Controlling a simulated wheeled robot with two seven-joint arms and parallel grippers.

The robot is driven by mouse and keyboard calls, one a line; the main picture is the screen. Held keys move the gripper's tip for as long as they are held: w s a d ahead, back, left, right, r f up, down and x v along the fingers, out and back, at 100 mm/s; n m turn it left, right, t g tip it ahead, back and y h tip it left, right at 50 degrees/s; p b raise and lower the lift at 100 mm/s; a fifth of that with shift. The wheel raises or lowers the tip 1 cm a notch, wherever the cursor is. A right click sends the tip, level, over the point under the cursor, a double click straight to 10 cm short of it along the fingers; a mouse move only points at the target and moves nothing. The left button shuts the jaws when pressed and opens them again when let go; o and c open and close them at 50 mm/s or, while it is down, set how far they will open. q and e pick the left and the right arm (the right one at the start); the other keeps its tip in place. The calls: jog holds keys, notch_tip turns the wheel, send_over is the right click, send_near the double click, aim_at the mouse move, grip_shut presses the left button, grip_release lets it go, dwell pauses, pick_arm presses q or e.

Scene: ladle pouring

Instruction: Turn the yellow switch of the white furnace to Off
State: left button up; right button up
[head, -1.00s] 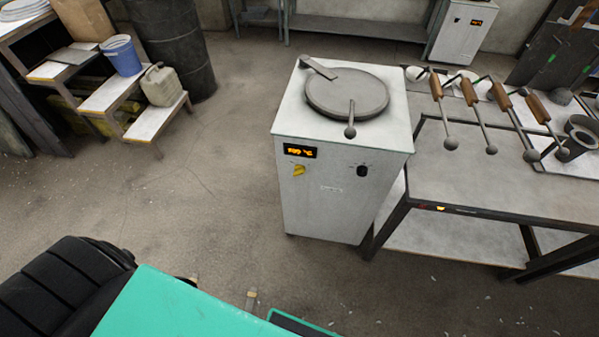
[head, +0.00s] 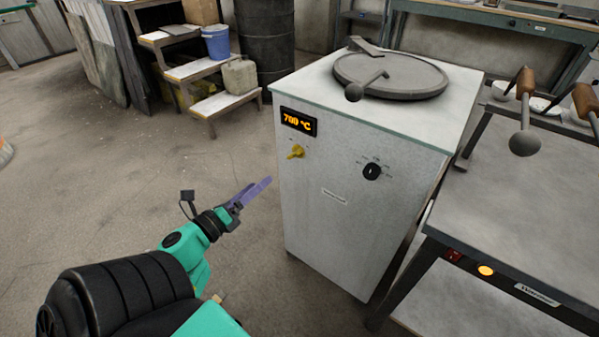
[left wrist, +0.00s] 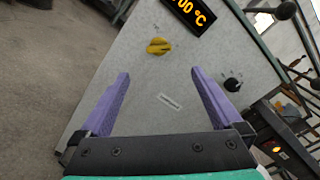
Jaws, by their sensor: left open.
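The white furnace (head: 350,215) stands in the middle of the head view, with a round grey lid (head: 392,77) on top. Its lit display (head: 298,121) reads about 700 °C. The yellow switch (head: 296,152) sits on the front below the display; its labels are too small to read. My left gripper (head: 262,186) is in front of the furnace, below and left of the switch, apart from it. In the left wrist view its purple fingers are spread and empty, with the yellow switch (left wrist: 158,46) beyond and between them. My right gripper does not show.
A black knob (head: 372,172) is to the right on the same front. A table (head: 500,230) with wooden-handled ladles (head: 525,110) stands close on the right. A stepped shelf with a blue bucket (head: 216,42) is at the back left. The floor left of the furnace is clear.

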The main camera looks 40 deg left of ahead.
aim_at(291, 155)
pick_arm(q)
jog(key=w, duration=1.3)
jog(key=shift+w+a+p, duration=0.3)
jog(key=c, duration=1.4)
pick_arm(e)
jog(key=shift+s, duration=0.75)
